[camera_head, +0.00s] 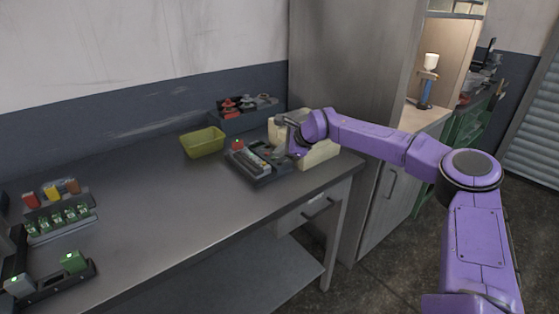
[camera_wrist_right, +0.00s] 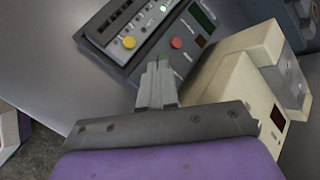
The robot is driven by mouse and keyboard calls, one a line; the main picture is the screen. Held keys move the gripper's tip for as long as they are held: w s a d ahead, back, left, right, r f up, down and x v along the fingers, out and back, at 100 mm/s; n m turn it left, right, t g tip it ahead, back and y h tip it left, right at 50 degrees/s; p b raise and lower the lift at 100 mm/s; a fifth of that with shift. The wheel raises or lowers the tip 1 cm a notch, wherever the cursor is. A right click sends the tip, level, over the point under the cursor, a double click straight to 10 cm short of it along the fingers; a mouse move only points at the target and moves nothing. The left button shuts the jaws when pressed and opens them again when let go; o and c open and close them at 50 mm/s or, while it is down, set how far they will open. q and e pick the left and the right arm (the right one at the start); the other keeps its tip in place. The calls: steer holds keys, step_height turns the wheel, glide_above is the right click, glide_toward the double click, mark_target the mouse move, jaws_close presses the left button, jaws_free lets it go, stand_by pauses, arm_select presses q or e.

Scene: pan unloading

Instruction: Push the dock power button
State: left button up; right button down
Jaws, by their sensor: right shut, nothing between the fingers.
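The dock (camera_head: 262,178) is a dark grey box on the bench, left of a beige machine. In the right wrist view, its top face (camera_wrist_right: 112,52) shows a yellow button (camera_wrist_right: 129,42), a red button (camera_wrist_right: 177,43), a small lit green light (camera_wrist_right: 163,8) and a dark display (camera_wrist_right: 203,14). A bit of green (camera_wrist_right: 163,57) shows at the fingertips, partly hidden; I cannot tell which button is the power one. My right gripper (camera_wrist_right: 158,66) is shut and empty, its tips over the dock's near edge; contact is unclear. In the head view it hangs above the dock (camera_head: 287,150). My left gripper is out of view.
The beige machine (camera_head: 322,153) stands close on the right of the dock. A yellow-green bin (camera_head: 203,142) and a rack with red parts (camera_head: 245,113) lie behind. Several small modules (camera_head: 62,218) sit at the far left. The bench middle is clear.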

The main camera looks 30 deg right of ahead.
steer(key=shift+r, duration=0.1)
step_height(320, 180, up, 6)
steer(key=p, duration=0.4)
